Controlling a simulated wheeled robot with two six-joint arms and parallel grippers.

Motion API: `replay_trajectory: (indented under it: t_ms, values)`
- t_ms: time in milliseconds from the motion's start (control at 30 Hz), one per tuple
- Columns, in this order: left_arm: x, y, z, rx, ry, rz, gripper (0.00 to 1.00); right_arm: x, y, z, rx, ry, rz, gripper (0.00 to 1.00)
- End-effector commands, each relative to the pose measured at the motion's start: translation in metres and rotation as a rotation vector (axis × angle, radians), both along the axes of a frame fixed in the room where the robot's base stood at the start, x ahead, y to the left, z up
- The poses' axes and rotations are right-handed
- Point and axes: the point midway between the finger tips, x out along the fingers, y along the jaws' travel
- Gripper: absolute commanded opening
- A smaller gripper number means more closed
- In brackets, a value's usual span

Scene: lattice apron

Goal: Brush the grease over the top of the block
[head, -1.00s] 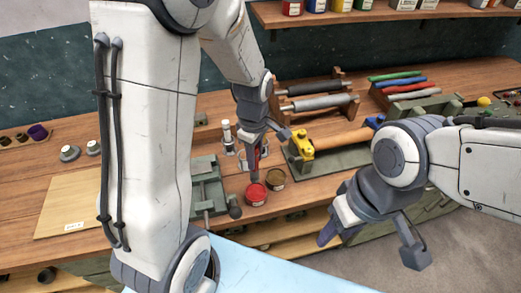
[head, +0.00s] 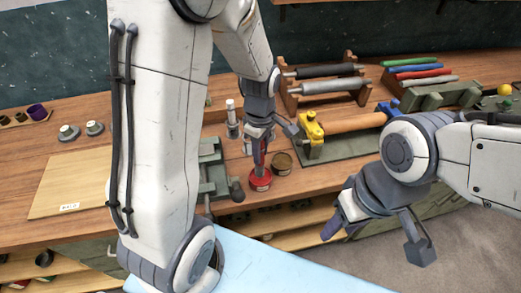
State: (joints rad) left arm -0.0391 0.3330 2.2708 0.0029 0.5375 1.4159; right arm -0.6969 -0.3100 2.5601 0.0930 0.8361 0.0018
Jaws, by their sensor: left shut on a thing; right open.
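My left gripper (head: 258,140) is shut on a slim brush (head: 261,158), mostly hidden by the fingers. The brush points down, with its lower end at the mouth of a red tin (head: 260,184); I cannot tell how deep it reaches. A brown tin (head: 281,164) stands right beside the red one. A green vise (head: 215,176) stands left of the tins, partly behind my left arm. I cannot make out the block clearly. My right gripper (head: 376,242) is open and empty, in front of the bench at the right.
A yellow clamp (head: 311,130) and a wooden roller (head: 352,123) lie right of the tins. A rack with rollers (head: 328,86) stands behind. A pale board (head: 72,184) lies at the left. White-topped bottles (head: 232,112) stand behind the tins.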

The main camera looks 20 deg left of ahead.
Motion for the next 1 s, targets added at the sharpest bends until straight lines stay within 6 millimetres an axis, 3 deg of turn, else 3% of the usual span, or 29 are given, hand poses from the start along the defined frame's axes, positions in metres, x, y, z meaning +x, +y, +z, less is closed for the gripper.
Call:
replay_trajectory:
  t_ms: [1000]
  values:
    - [-0.0002,0.0002,-0.0051,0.0,0.001,0.0,0.0,0.0,0.0,-0.0035,0.0,0.0,0.0,0.5]
